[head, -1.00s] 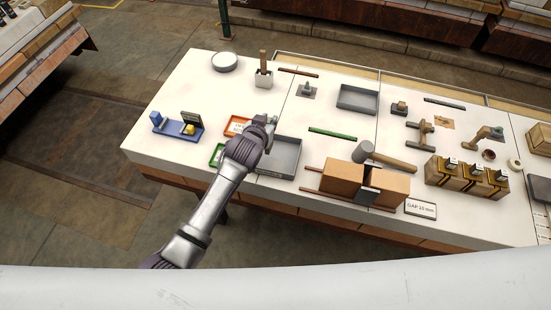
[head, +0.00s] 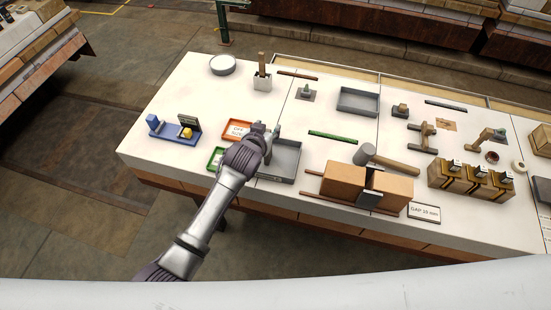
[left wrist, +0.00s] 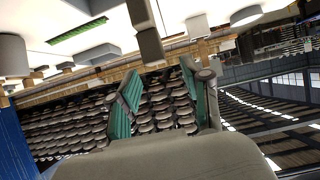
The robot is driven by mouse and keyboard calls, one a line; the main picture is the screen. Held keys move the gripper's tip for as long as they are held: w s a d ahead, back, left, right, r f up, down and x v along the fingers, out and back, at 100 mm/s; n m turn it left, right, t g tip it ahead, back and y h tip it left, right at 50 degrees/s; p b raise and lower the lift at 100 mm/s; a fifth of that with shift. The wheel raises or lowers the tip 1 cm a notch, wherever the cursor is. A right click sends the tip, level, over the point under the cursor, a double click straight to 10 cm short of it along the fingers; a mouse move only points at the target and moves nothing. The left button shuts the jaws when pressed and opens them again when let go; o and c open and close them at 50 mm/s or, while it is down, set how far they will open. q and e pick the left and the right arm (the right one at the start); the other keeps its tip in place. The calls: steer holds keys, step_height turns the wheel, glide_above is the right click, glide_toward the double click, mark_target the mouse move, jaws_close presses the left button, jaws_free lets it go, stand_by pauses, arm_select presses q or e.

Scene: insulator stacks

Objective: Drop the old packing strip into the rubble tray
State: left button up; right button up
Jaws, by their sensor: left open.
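A green strip (head: 333,136) lies flat on the white table right of my left gripper; it also shows in the left wrist view (left wrist: 82,57). A brown strip (head: 298,74) lies at the back and a dark strip (head: 446,104) at the back right. I cannot tell which one is the old packing strip. One grey tray (head: 290,176) stands beside my left gripper, partly hidden by the arm. Another grey tray (head: 358,113) stands farther back. I cannot tell which is for rubble. My left gripper (head: 269,131) is open and empty, its teal-padded fingers (left wrist: 160,98) apart. My right gripper is out of view.
A mallet (head: 385,160) lies behind brown blocks (head: 342,180) on rods at the front. An orange tray (head: 236,130) and a green tray (head: 214,158) are left of my arm, with a blue stand (head: 174,130) beyond. Table space around the green strip is mostly clear.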

arm_select(q)
steer(key=shift+s+a+r, duration=0.15)
steer(key=shift+s+r, duration=0.05)
steer(key=shift+s, duration=0.35)
steer(key=v, duration=1.1)
steer(key=shift+w, duration=0.1)
steer(key=s+a+f+g+y+b, duration=0.1)
steer(key=s+a+f+g, duration=0.15)
steer(key=f, duration=0.75)
steer(key=s+a+f+g, duration=0.1)
steer(key=s+a+f, duration=0.25)
steer(key=f, duration=0.65)
steer(key=s+a+f+g+y+b, duration=0.15)
steer(key=s+f, duration=0.25)
steer(key=f, duration=0.7)
steer(key=s+a+f+g, duration=0.2)
steer(key=s+a+f, duration=0.2)
steer(key=s, duration=0.7)
steer(key=s+a+f+g+y, duration=0.1)
steer(key=s+a+f, duration=0.3)
steer(key=s+f, duration=0.5)
steer(key=s+a+f+n+g, duration=0.1)
steer(key=s+a+f, duration=0.3)
steer(key=s, duration=0.9)
step_height(320, 180, down, 3)
steer(key=shift+s+a+r+g, duration=0.1)
steer(key=shift+s+a+g, duration=0.25)
steer(key=shift+g, duration=0.45)
